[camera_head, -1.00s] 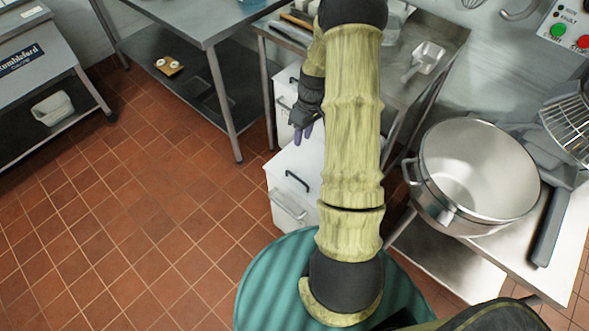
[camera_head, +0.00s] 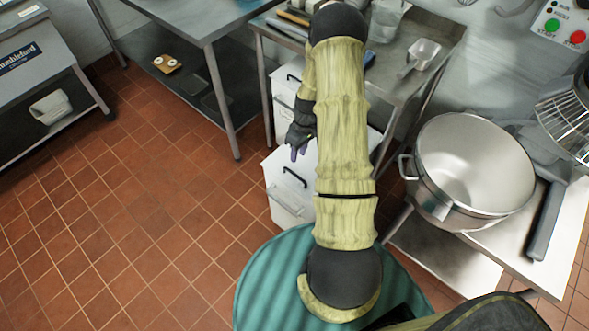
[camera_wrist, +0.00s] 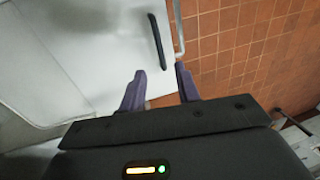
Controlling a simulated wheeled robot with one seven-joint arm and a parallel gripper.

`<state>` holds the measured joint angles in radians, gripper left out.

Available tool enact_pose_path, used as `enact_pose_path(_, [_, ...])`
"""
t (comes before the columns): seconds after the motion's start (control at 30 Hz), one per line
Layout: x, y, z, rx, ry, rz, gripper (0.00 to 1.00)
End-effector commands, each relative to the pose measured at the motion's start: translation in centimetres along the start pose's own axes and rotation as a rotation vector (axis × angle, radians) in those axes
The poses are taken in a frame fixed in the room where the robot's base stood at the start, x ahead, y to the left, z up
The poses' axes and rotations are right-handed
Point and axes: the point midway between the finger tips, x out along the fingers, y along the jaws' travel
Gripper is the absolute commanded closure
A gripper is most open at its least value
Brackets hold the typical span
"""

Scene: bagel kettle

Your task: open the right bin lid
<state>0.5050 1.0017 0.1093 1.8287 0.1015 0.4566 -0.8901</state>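Two white bins stand under the steel table in the head view. The nearer bin, lower and farther right, has a white lid (camera_head: 277,164) with a black handle (camera_head: 295,177) and a metal bar on its front. Its lid looks shut, and my arm hides part of it. The farther bin (camera_head: 284,82) is partly covered by the table and my arm. My gripper (camera_head: 297,153) is above the nearer lid. In the wrist view my gripper (camera_wrist: 160,70) has its purple fingers apart with nothing between them. The black handle (camera_wrist: 155,38) lies ahead of the fingertips, apart from them.
The steel table (camera_head: 400,75) with a scoop stands over the bins. A large pot (camera_head: 470,165) sits on a metal stand at the right. Another steel table (camera_head: 190,22) is at the back left. The tiled floor (camera_head: 130,220) at the left is clear.

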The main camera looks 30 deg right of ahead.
Motion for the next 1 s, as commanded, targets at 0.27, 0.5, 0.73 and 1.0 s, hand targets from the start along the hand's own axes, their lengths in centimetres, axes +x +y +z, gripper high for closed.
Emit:
enact_pose_path(0.27, [4.9, 0.0, 0.1, 0.001, -0.002, -0.003, 0.67])
enact_pose_path(0.5, [8.0, 0.1, 0.1, 0.005, 0.000, -0.002, 0.67])
enact_pose_path(0.73, [8.8, 0.3, 0.2, 0.007, 0.002, 0.001, 0.67])
enact_pose_path(1.0, [8.7, 0.3, 0.2, 0.008, 0.002, 0.000, 0.89])
